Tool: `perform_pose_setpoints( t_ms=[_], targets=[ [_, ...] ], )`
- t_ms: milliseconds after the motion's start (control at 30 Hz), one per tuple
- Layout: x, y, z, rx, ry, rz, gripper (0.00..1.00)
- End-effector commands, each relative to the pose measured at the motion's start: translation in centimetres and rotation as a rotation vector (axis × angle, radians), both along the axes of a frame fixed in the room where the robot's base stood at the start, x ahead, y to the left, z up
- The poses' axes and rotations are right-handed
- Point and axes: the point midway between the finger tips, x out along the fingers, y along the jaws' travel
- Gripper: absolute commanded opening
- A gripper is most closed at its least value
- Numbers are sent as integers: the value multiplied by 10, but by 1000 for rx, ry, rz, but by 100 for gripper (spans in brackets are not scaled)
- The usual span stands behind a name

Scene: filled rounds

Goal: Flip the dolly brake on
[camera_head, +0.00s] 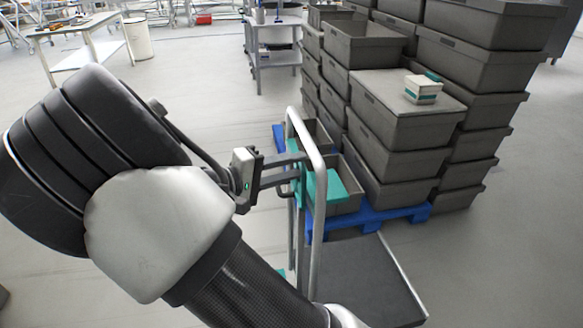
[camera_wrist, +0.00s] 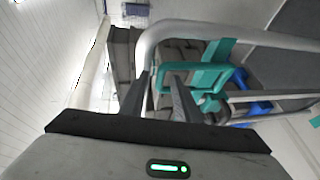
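The dolly has a dark flat deck (camera_head: 365,280) and an upright metal tube handle (camera_head: 319,200). In the wrist view the handle (camera_wrist: 225,28) curves across just beyond my fingers. A teal piece (camera_wrist: 208,75) shows behind the handle bend in the wrist view; I cannot tell whether it is the brake. In the head view a teal piece (camera_head: 327,187) shows through the handle frame.
Tall stacks of grey crates (camera_head: 400,115) stand on a blue pallet (camera_head: 385,216) just behind the dolly. A small white and teal box (camera_head: 423,92) sits on one stack. A table (camera_head: 85,50) and a bin (camera_head: 138,38) are far left. The floor at right is clear.

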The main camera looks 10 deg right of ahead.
Motion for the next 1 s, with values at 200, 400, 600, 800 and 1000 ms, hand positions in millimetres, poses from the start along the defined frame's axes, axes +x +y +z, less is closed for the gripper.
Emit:
perform_pose_setpoints(
  t_ms=[200, 400, 600, 800, 1000],
  targets=[
    [0, 0, 0, 0, 0, 0, 21],
    [0, 0, 0, 0, 0, 0, 0],
    [0, 1, 0, -2, 0, 0, 0],
    [0, 6, -2, -41, 1, 1, 0],
    [0, 19, -8, -152, 2, 1, 0]
  ],
)
